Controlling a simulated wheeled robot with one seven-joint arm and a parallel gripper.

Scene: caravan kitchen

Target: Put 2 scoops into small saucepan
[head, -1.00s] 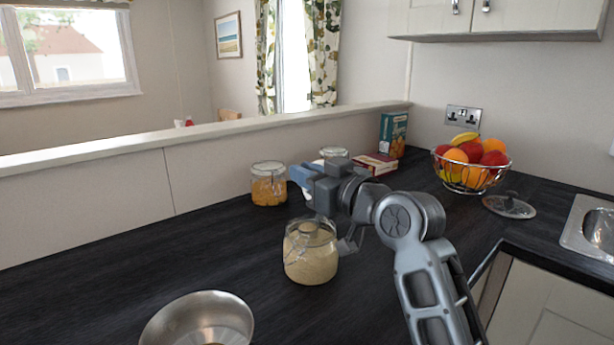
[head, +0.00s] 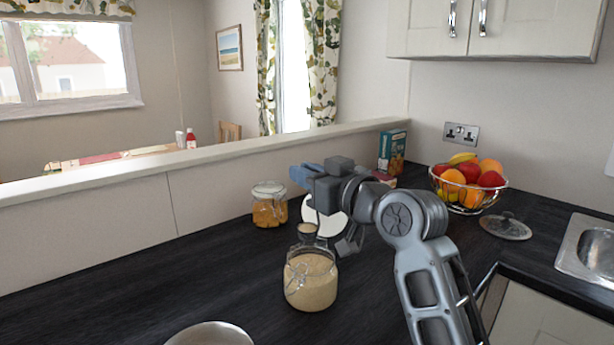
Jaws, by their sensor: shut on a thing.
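My gripper (head: 328,190) is above and behind an open glass jar (head: 311,282) of pale grain-like contents. It is shut on a scoop, whose small beige cup (head: 307,231) shows just over the jar's mouth. The scoop's handle and the fingertips are hidden or too small to make out. I cannot tell how full the cup is.
A jar of orange-yellow contents (head: 269,206) stands behind on the left. A white round thing (head: 325,222) is partly hidden behind my gripper. A wire fruit bowl (head: 469,187), a box (head: 392,152) and a glass lid (head: 506,227) stand right. Left counter is clear.

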